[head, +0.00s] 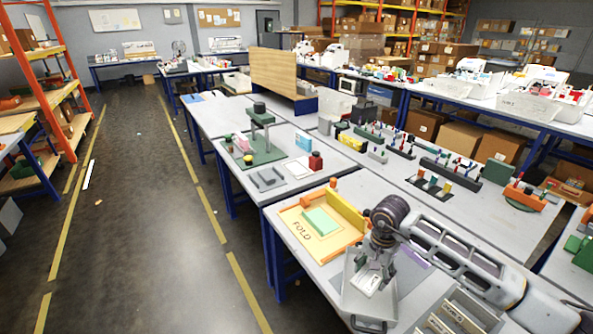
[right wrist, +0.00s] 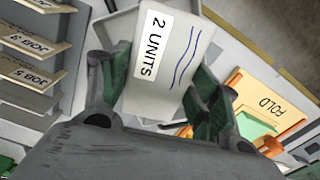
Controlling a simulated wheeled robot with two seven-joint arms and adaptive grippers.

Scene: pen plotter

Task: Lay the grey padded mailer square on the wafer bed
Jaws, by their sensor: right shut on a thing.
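My right gripper (head: 375,268) points down over a light grey tray (head: 352,300) near the front edge of the bench. It is shut on a flat pale grey piece, which I take to be the grey padded mailer (right wrist: 187,75). The piece has a white "2 UNITS" label and blue wavy lines, and it also shows below the fingers in the head view (head: 368,284). The fingers hide parts of its sides. I cannot tell whether it still touches the tray. I cannot pick out the wafer bed for sure. My left gripper is not in view.
An orange "FOLD" board (head: 303,233) with a green block (head: 321,221) lies just beyond the tray. A rack of job cards (right wrist: 30,62) stands beside it. A green-based press (head: 262,150) stands farther along the bench. My right arm spans the bench's right side.

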